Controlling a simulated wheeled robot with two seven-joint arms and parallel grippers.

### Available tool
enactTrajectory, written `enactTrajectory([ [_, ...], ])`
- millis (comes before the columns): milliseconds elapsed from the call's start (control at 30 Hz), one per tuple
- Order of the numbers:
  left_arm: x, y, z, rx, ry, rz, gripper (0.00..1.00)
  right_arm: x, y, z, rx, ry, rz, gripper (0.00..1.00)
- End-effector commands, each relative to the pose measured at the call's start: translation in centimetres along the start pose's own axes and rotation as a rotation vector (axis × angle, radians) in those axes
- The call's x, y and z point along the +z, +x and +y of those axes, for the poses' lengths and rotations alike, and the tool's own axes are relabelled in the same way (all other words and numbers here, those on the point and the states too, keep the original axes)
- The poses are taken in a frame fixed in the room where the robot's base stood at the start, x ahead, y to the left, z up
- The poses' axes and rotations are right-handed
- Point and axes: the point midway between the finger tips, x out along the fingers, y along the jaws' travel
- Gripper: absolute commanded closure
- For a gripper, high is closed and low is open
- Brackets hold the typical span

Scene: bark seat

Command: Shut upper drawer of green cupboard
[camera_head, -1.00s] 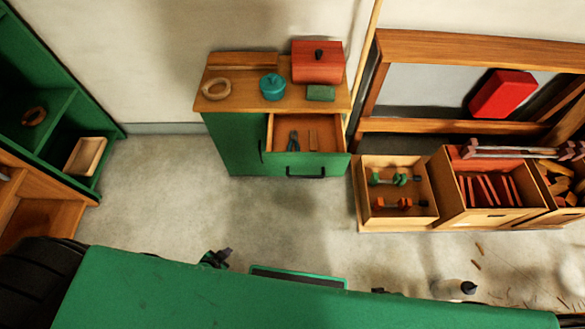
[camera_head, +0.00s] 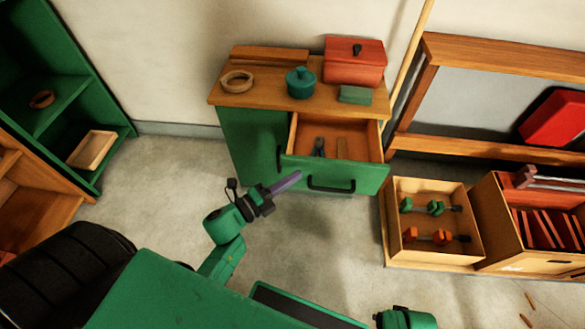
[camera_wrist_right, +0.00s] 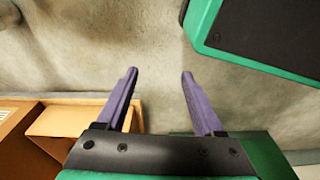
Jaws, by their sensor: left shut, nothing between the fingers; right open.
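The green cupboard (camera_head: 250,140) with a wooden top stands against the wall in the head view. Its upper drawer (camera_head: 345,178) is pulled open, with a black handle (camera_head: 331,186) on its green front. Pliers (camera_head: 319,147) and a small wooden piece (camera_head: 341,148) lie inside. My left gripper (camera_head: 287,182) is shut and empty, its purple fingers pointing at the drawer front from the lower left. Contact with the front cannot be made out. My right gripper (camera_wrist_right: 160,95) is open and empty in the right wrist view, with floor between its fingers.
On the cupboard top are a wooden ring (camera_head: 237,80), a teal pot (camera_head: 300,82), a red box (camera_head: 354,62) and a green block (camera_head: 355,94). Wooden crates (camera_head: 433,262) stand at the right. A green shelf (camera_head: 48,118) is at the left. Floor before the cupboard is clear.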

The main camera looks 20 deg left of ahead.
Motion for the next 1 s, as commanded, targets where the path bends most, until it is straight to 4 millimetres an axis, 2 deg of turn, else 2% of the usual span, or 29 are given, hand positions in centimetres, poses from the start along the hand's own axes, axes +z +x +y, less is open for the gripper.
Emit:
enactTrajectory([
  [33,1.0,0.6,0.1,0.000,0.005,-0.002,1.00,-0.1,0.0,0.0,0.000,0.001,-0.002,0.31],
  [200,2.4,2.0,0.1,0.001,0.002,-0.002,1.00,-0.5,-0.4,-0.1,-0.002,0.001,0.001,0.31],
  [767,3.2,2.8,0.2,0.002,0.002,-0.002,1.00,-0.5,-0.5,-0.2,-0.004,0.000,-0.006,0.31],
  [1000,5.8,5.3,0.4,0.000,0.005,-0.002,1.00,-3.0,-3.1,-0.8,-0.016,-0.005,0.016,0.31],
])
